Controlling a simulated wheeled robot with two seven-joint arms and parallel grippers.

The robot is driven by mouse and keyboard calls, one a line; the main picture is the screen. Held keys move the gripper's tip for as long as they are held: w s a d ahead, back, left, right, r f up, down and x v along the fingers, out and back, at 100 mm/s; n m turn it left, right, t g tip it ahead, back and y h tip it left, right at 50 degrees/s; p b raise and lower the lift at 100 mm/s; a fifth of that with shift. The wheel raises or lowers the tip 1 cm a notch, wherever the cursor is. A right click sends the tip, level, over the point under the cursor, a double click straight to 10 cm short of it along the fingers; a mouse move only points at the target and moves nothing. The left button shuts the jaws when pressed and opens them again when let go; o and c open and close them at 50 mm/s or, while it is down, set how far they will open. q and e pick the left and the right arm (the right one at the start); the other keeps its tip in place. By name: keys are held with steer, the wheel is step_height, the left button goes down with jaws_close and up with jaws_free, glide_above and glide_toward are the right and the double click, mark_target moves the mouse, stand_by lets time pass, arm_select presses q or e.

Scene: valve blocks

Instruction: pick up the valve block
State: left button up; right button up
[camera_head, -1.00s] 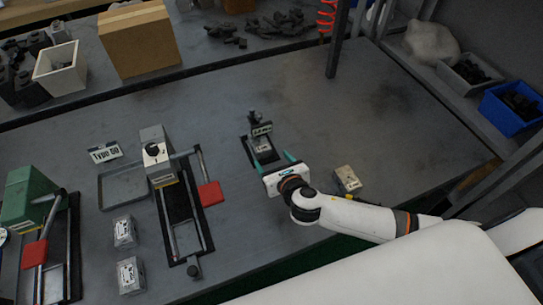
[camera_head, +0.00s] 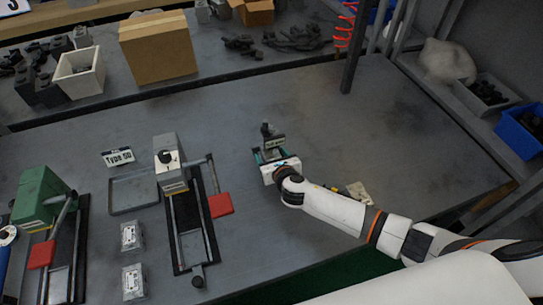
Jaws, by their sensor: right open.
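My right gripper (camera_head: 272,156) reaches in from the right over a small dark fixture (camera_head: 267,130) near the table's middle. Its teal fingers are open and stand on either side of the fixture's front part. The gripper's white body hides most of what lies between the fingers, so I cannot tell whether it touches a block there. Two pale labelled blocks, one upper (camera_head: 131,236) and one lower (camera_head: 133,282), lie on the table at the left. A beige block (camera_head: 360,193) lies to the right, partly behind my arm. My left gripper is not in view.
A black slide press with a red handle (camera_head: 221,205) stands left of my gripper, and a green press (camera_head: 41,197) further left. A grey tray (camera_head: 133,207) and a "Type 00" sign (camera_head: 118,157) are nearby.

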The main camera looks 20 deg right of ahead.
steer(key=shift+w, duration=0.3)
steer(key=shift+c, duration=0.3)
steer(key=shift+f, duration=0.1)
steer(key=c, duration=1.2)
steer(key=shift+c, duration=0.4)
steer(key=shift+s+d, duration=0.1)
